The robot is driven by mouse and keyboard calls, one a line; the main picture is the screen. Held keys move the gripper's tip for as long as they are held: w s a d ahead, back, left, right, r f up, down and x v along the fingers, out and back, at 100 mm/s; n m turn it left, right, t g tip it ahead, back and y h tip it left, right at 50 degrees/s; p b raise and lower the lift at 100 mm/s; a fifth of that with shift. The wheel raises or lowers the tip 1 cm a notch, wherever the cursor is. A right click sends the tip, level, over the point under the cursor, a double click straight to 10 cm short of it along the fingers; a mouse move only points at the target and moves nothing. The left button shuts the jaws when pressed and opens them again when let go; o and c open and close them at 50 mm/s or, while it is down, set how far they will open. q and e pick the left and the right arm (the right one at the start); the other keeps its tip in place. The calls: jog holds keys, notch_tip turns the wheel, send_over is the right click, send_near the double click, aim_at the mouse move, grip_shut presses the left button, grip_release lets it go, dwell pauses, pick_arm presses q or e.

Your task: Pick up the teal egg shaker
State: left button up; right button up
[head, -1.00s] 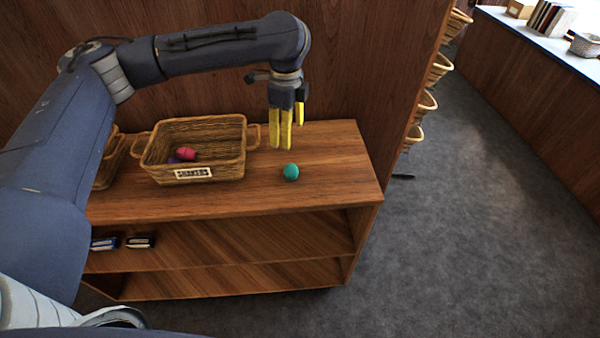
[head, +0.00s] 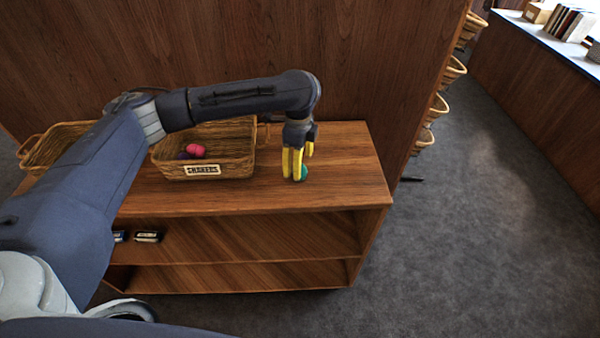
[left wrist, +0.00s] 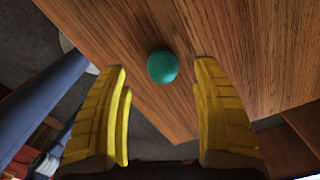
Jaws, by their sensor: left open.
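The teal egg shaker (head: 304,173) rests on the wooden shelf top, right of the shaker basket. In the head view it is partly hidden behind the yellow fingers of my left gripper (head: 297,167). In the left wrist view the whole teal egg shaker (left wrist: 162,66) shows just beyond and between the two fingertips. The left gripper (left wrist: 160,75) is open, pointing down, with nothing held. I cannot tell whether a finger touches the egg. My right gripper is not in view.
A wicker basket labelled for shakers (head: 204,157) holds pink and purple shakers, left of the gripper. Another basket (head: 40,150) stands farther left. The shelf top (head: 350,170) is clear to the right, up to its edge. A wooden panel (head: 230,50) rises behind.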

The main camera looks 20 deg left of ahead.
pick_arm(q)
jog(key=shift+w+d+f, duration=0.1)
jog(key=shift+f, duration=1.2)
jog(key=shift+w+d+f, duration=0.1)
jog(key=shift+f, duration=1.15)
grip_shut()
jog(key=shift+r, duration=0.1)
